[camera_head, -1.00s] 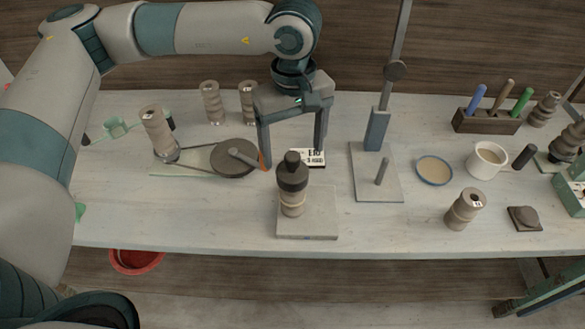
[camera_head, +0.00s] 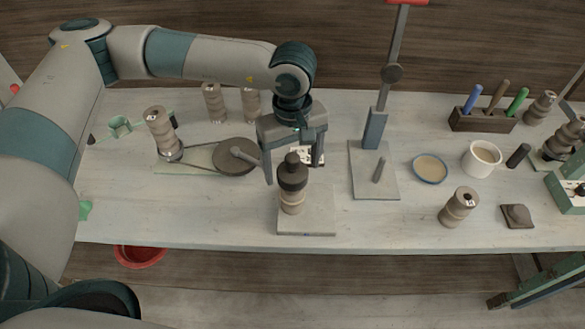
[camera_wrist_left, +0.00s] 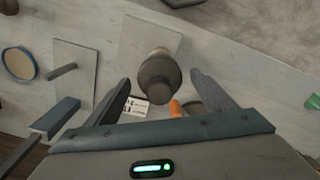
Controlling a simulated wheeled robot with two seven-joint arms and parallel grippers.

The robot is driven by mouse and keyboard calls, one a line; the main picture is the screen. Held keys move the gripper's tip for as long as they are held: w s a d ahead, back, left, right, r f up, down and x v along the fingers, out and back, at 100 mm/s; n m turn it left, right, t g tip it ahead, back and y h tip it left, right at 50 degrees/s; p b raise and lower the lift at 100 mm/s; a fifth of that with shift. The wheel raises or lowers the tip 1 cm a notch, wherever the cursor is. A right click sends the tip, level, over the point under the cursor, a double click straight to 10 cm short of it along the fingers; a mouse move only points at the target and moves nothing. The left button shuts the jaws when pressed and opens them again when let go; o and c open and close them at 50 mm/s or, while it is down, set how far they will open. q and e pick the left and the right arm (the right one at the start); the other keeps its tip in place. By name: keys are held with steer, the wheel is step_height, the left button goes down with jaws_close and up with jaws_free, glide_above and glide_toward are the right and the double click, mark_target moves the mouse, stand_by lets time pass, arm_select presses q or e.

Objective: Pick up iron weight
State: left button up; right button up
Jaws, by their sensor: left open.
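The iron weight (camera_head: 292,176) is a dark, knobbed cylinder. It sits upright on a stacked clay piece (camera_head: 292,202) on a pale square plate (camera_head: 318,222) near the table's front. In the left wrist view the weight (camera_wrist_left: 158,82) shows end-on between the fingers, with the clay piece (camera_wrist_left: 159,53) beyond it. My left gripper (camera_head: 293,174) is open and points down, one finger on each side of the weight in the head view. The fingers (camera_wrist_left: 160,78) appear apart from it, with gaps on both sides. My right gripper is out of view.
A dark disc (camera_head: 236,157) with a handle stands left of the weight. A stand with a tall post (camera_head: 362,184) is to the right. A blue-rimmed dish (camera_head: 430,169), a cup (camera_head: 481,160) and a clay piece (camera_head: 458,208) lie farther right. A white label (camera_wrist_left: 133,106) lies behind the weight.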

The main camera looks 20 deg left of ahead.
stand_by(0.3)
arm_select(q)
steer(key=c, duration=2)
steer(key=shift+w, duration=0.1)
jaws_close()
steer(key=shift+r, duration=0.15)
